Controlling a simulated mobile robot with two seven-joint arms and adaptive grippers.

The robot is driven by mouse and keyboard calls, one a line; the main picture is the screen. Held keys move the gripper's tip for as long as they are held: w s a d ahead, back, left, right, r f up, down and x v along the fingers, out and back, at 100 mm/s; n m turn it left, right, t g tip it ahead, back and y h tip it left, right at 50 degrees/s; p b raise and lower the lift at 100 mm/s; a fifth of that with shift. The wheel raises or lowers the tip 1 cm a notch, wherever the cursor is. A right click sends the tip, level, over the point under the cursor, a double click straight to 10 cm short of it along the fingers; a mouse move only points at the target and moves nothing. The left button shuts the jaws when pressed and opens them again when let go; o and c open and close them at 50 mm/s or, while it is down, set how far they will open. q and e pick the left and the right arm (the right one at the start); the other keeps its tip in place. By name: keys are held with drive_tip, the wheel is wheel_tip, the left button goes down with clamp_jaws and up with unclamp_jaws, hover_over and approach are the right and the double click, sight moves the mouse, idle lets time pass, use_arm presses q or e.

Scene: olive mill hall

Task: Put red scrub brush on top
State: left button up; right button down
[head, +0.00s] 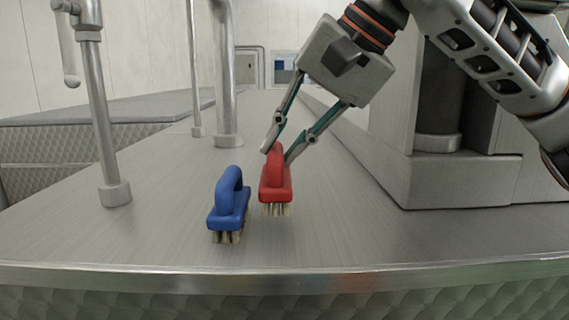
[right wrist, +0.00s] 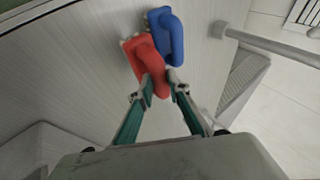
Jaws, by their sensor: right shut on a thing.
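A red scrub brush (head: 275,184) with a looped handle and pale bristles is upright near the middle of the metal counter, bristles down. My right gripper (head: 278,154) is shut on its handle, coming from above and the right. The right wrist view also shows the red brush (right wrist: 147,65) between the fingertips of my right gripper (right wrist: 162,82). A blue scrub brush (head: 228,205) of the same shape stands just left of the red one and nearer the front edge. It also shows beside the red brush in the right wrist view (right wrist: 166,36). I cannot tell whether the red bristles touch the counter. My left gripper is not in view.
The metal counter (head: 330,235) is clear in front and to the right of the brushes. Metal posts (head: 222,85) rise from it behind and to the left. A large grey box-like housing (head: 455,180) stands on the right.

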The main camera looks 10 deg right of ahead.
sight(275, 187)
wheel_tip(275, 187, down, 3)
drive_tip(key=shift+f, duration=0.2)
drive_tip(key=c, duration=1.9)
unclamp_jaws()
drive_tip(key=shift+f, duration=0.1)
